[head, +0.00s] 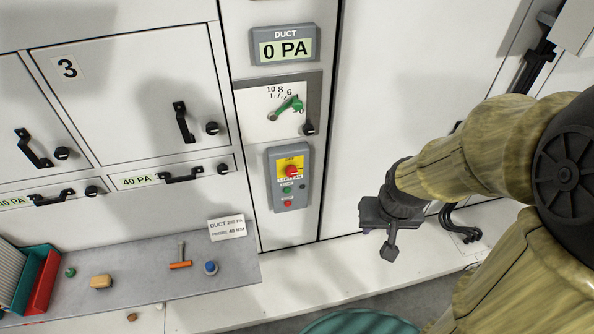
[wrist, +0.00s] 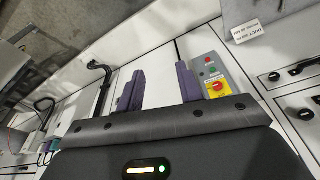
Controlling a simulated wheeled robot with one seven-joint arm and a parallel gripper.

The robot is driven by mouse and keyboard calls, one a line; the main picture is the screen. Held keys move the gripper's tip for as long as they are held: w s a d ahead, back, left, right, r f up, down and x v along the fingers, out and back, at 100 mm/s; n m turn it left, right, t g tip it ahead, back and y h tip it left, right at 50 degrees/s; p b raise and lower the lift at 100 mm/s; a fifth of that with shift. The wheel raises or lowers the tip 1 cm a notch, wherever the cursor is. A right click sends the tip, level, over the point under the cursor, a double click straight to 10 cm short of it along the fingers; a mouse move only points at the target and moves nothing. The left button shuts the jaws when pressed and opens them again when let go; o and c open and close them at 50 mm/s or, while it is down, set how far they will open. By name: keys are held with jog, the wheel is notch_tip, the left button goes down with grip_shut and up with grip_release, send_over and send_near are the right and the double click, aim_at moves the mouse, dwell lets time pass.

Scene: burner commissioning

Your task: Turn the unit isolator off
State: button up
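The unit isolator (head: 291,170) is a red rotary knob on a yellow plate, on a grey control box (head: 275,192) fixed to the white panel. Its exact handle angle is too small to read. In the wrist view the isolator (wrist: 217,86) shows upside down, just right of the right-hand finger. My gripper (head: 377,236) is to the right of the box in the head view, apart from it. In the wrist view my gripper (wrist: 160,70) has its two fingers spread, with nothing between them.
Above the box are a damper dial (head: 283,108) with a green pointer and a duct display (head: 284,48) reading 0 PA. A green button (head: 287,190) and red button (head: 288,203) sit below the isolator. A grey shelf (head: 130,292) with small items is lower left.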

jog(key=shift+s, duration=0.1)
jog(key=shift+o, duration=1.1)
jog(key=o, duration=0.3)
jog(key=shift+w+f, duration=0.25)
jog(key=w+a+f+n+t+y+b, duration=0.1)
jog(key=w+a+f+t+b, duration=0.4)
jog(key=f+b, duration=0.3)
jog(key=w+a+f+n+t+y+b, duration=0.1)
jog(key=w+a+f+t+y+b, duration=0.1)
jog(key=w+a+f+t+b, duration=0.3)
jog(key=w+a+f+n+t+y+b, duration=0.1)
jog(key=w+a+f+t+b, duration=0.3)
jog(key=w+f+b, duration=0.6)
jog(key=shift+a+f+t+y+b, duration=0.25)
jog(key=shift+a+f+b, duration=0.35)
jog(key=shift+b, duration=0.6)
jog(key=shift+a+f+t+y+b, duration=0.15)
jog(key=shift+a+f+y+b, duration=0.15)
jog(key=shift+f+b, duration=0.65)
jog(key=shift+r, duration=0.25)
